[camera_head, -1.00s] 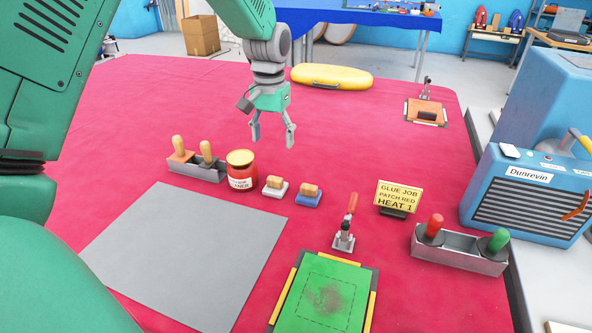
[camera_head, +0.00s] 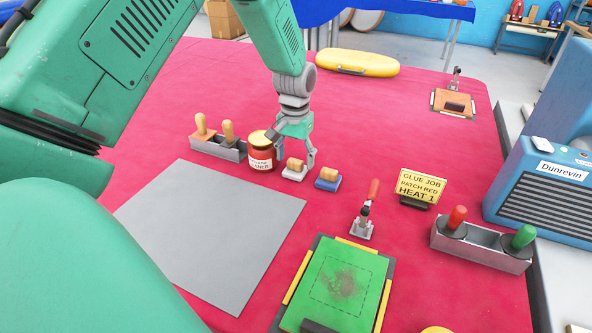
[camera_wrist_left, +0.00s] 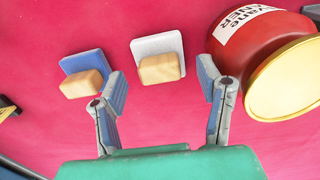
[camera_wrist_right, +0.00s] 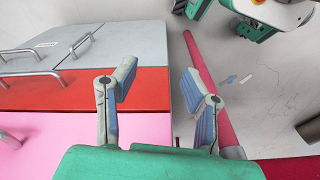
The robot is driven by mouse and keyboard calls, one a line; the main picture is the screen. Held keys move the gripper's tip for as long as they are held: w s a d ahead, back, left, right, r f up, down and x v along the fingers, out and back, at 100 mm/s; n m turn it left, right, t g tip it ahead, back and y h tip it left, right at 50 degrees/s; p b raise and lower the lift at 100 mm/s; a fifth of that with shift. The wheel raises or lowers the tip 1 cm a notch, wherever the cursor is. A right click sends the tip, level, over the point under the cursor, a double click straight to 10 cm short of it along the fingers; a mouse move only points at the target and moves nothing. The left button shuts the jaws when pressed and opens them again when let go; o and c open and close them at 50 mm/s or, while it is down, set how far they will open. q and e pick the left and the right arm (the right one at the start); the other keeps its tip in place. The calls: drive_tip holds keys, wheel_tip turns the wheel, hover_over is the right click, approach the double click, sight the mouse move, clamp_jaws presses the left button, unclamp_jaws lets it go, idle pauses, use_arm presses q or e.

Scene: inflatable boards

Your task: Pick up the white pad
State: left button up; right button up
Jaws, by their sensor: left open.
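The white pad (camera_head: 291,173), a flat block with a wooden grip, lies on the red tabletop. It also shows in the left wrist view (camera_wrist_left: 155,43). The blue pad (camera_head: 326,184), of the same kind, lies right beside it in the head view. My left gripper (camera_head: 295,160) is open and points down at the white pad, its fingers at either side of the wooden grip. In the left wrist view the white pad is ahead, between the open fingers (camera_wrist_left: 162,82), with nothing held. My right gripper (camera_wrist_right: 158,84) is open and empty, away from the pads.
A red jar with a yellow lid (camera_head: 262,155) stands close left of the white pad. A tool holder (camera_head: 220,150), grey sheet (camera_head: 215,230), toggle clamp (camera_head: 363,222), green board (camera_head: 335,290) and yellow sign (camera_head: 420,187) surround it.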

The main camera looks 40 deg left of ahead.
sight(295, 160)
use_arm(q)
wheel_tip(295, 160, down, 2)
drive_tip(key=shift+w, duration=0.1)
drive_tip(key=shift+r, duration=0.1)
drive_tip(key=c, duration=1.2)
drive_tip(key=shift+r, duration=0.1)
wheel_tip(295, 160, up, 10)
drive_tip(key=shift+f+p, duration=0.15)
drive_tip(key=shift+p, duration=0.3)
drive_tip(key=shift+o, duration=0.5)
